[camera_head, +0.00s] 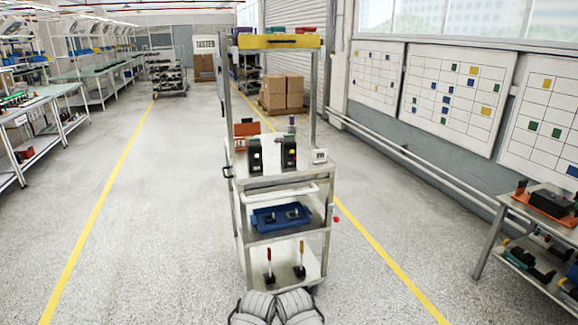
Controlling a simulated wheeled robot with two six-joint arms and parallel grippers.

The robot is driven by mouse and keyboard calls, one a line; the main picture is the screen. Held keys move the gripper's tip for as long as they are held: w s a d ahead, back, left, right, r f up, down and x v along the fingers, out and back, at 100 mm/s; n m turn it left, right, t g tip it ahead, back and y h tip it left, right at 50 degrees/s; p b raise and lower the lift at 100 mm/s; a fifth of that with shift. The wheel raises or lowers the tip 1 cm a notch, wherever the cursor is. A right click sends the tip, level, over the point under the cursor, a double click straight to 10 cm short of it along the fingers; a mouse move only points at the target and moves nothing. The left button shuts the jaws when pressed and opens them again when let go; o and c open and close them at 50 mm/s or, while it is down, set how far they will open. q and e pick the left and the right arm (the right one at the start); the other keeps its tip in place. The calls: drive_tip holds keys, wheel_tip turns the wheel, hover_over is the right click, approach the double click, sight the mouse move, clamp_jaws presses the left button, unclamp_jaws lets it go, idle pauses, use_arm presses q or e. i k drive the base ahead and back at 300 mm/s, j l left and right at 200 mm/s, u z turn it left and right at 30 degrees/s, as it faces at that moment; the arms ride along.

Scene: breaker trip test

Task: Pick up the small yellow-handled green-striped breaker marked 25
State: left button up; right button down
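A small black breaker with an upright yellow handle (300,262) stands on the bottom shelf of the metal cart, towards the right. A similar one with a red handle (269,266) stands to its left. No green stripe or number can be read at this size. Two larger dark breakers, a left one (255,157) and a right one (289,153), stand on the cart's upper deck. Pale rounded parts of my own arms show at the bottom edge, in front of the cart. I can make out no gripper fingers there.
A blue tray (262,223) with small dark items sits on the cart's middle shelf. A white handle bar (282,194) crosses the cart's front. A side table (545,212) with parts stands at the right. Floor on both sides of the cart is clear.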

sight(288, 143)
drive_tip(key=z, duration=0.45)
drive_tip(key=i+j+z, duration=0.65)
drive_tip(key=i+j, duration=0.2)
drive_tip(key=j, duration=0.15)
drive_tip(key=i+j+z, duration=0.1)
drive_tip(key=i+j, duration=0.3)
drive_tip(key=j, duration=0.25)
